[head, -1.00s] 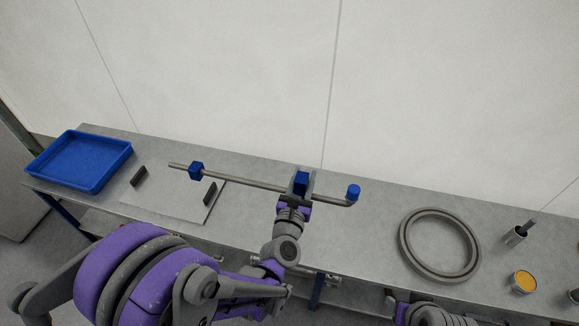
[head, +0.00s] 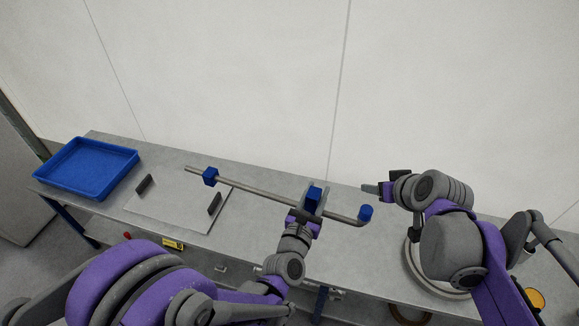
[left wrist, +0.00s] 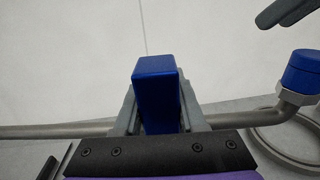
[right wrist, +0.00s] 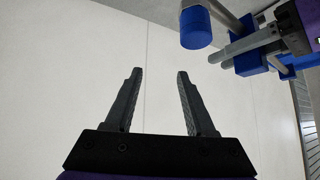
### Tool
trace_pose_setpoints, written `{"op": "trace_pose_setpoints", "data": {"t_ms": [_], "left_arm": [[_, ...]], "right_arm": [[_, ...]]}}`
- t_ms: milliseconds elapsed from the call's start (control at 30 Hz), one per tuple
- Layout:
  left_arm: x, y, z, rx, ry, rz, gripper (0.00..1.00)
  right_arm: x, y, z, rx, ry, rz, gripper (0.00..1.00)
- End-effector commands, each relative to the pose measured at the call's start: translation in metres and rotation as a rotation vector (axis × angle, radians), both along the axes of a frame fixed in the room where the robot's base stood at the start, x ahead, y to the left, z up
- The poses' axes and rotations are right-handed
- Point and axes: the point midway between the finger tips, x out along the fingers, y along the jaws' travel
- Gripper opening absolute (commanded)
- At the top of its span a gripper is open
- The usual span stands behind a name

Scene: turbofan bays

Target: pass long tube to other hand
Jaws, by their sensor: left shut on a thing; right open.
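The long tube (head: 262,193) is a thin grey metal pipe with a blue block near its left end, a second blue block (head: 313,197) and a bent right end with a blue cap (head: 365,212). My left gripper (left wrist: 157,105) is shut on the second blue block and holds the tube above the bench. My right gripper (right wrist: 155,85) is open and empty. In the head view the right gripper (head: 374,189) is just beyond the tube's capped end, apart from it. The capped end also shows at the top of the right wrist view (right wrist: 196,27).
A blue tray (head: 87,168) stands at the bench's left end. A pale plate with two dark upright blocks (head: 144,184) lies beside it. A grey ring (head: 415,262) lies under my right arm, partly hidden. An orange-topped can (head: 536,298) is at right. A pale wall stands behind the bench.

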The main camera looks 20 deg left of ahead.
Motion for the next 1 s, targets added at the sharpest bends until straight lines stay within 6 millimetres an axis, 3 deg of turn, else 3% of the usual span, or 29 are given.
{"op": "trace_pose_setpoints", "data": {"t_ms": [33, 200, 300, 400, 500, 667, 1000], "left_arm": [[0.000, 0.000, 0.000, 0.002, -0.001, 0.001, 0.00], [0.000, 0.000, 0.000, 0.002, -0.001, 0.001, 0.00], [0.000, 0.000, 0.000, 0.002, -0.001, 0.001, 0.00], [0.000, 0.000, 0.000, 0.002, -0.001, 0.001, 0.00], [0.000, 0.000, 0.000, 0.002, -0.001, 0.001, 0.00], [0.000, 0.000, 0.000, 0.002, -0.001, 0.001, 0.00], [0.000, 0.000, 0.000, 0.002, -0.001, 0.001, 0.00]], "right_arm": [[0.010, 0.029, 0.005, -0.037, 0.024, 0.110, 0.55], [0.010, 0.116, 0.016, -0.188, 0.112, 0.524, 0.55], [0.002, 0.156, 0.020, -0.254, 0.144, 0.735, 0.55], [-0.008, 0.185, 0.024, -0.300, 0.166, 0.898, 0.55], [-0.016, 0.202, 0.026, -0.329, 0.178, 1.005, 0.55], [-0.022, 0.213, 0.024, -0.346, 0.184, 1.074, 0.55], [-0.020, 0.234, -0.027, -0.345, 0.184, 1.073, 0.55]]}}
